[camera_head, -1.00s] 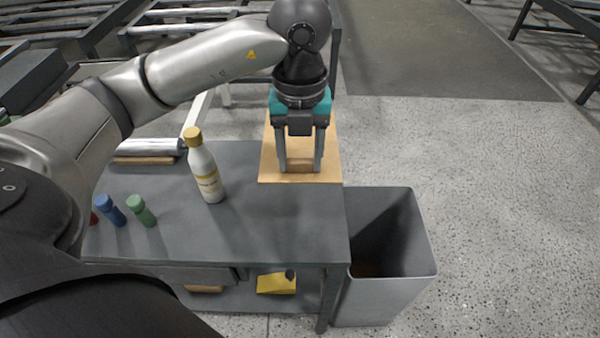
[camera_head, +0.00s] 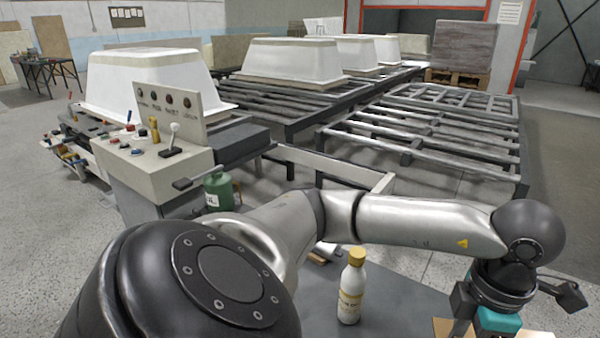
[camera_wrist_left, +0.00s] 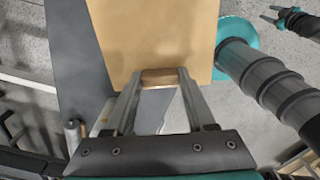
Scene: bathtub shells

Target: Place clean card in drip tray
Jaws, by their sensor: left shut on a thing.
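The card is a flat tan board (camera_wrist_left: 150,30) with a small wooden block (camera_wrist_left: 158,78) at its near edge. My left gripper (camera_wrist_left: 159,82) is shut on this block, its two grey fingers closing on it from either side. In the head view only slivers of the tan board (camera_head: 443,326) show at the bottom edge, beside my wrist. The fingertips are out of that view. I cannot tell whether the board touches anything beneath it. I cannot make out a drip tray in these frames.
A white bottle with a yellow cap (camera_head: 351,285) stands on the grey table (camera_head: 390,305), left of my wrist. A control panel (camera_head: 165,110), a green can (camera_head: 218,190), bathtub shells (camera_head: 150,80) and metal racks (camera_head: 440,135) lie beyond. In the wrist view, a dark ringed cylinder (camera_wrist_left: 270,80) is at right.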

